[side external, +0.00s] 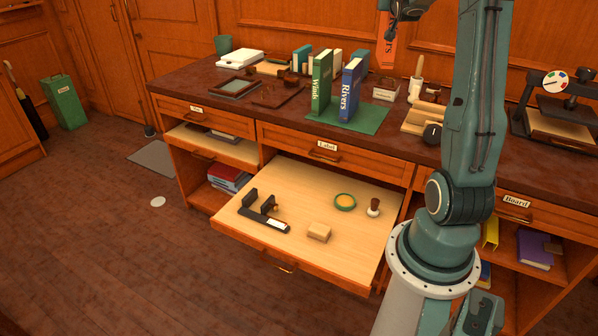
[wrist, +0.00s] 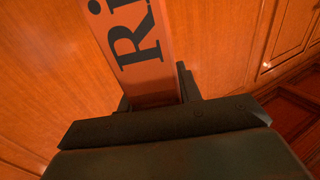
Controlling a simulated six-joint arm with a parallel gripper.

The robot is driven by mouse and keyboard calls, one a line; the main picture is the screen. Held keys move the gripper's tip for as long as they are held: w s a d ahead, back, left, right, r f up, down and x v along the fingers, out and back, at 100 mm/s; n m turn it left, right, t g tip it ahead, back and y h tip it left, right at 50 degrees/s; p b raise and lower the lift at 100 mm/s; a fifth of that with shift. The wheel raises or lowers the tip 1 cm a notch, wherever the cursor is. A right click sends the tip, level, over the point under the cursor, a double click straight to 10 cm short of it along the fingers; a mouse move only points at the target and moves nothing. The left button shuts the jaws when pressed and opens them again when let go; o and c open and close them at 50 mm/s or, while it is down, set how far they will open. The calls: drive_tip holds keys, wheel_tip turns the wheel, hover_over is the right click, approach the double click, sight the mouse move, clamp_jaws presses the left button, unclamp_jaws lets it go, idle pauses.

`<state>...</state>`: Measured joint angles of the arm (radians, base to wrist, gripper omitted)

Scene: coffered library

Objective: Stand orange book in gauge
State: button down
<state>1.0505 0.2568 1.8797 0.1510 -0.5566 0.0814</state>
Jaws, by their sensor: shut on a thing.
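The orange book (side external: 386,48) hangs upright below my gripper (side external: 395,12) at the top of the side view, above the back of the desk. My gripper is shut on it. In the wrist view the orange book (wrist: 140,45) shows large dark letters starting "Ri" and stands between the dark fingers; its far end is out of frame. A black bracket with two uprights and a white label, apparently the gauge (side external: 264,217), sits at the left of the pulled-out wooden board (side external: 330,262). The space between its uprights looks empty.
A green book (side external: 321,82) and a blue book (side external: 351,90) stand on a green mat (side external: 370,118) on the desk. A wooden block (side external: 319,232), a round green-rimmed dish (side external: 345,201) and a stamp (side external: 374,207) are on the board. A press (side external: 562,105) stands at right.

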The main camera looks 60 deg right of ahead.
sight(384, 68)
drive_tip(key=shift+f, duration=0.4)
wheel_tip(384, 68, down, 16)
idle(0.7)
drive_tip(key=shift+f, duration=2)
drive_tip(key=c, duration=1)
unclamp_jaws()
drive_tip(key=shift+f, duration=0.2)
drive_tip(key=shift+o, duration=0.2)
drive_tip(key=shift+a+r, duration=0.1)
drive_tip(key=shift+r, duration=0.1)
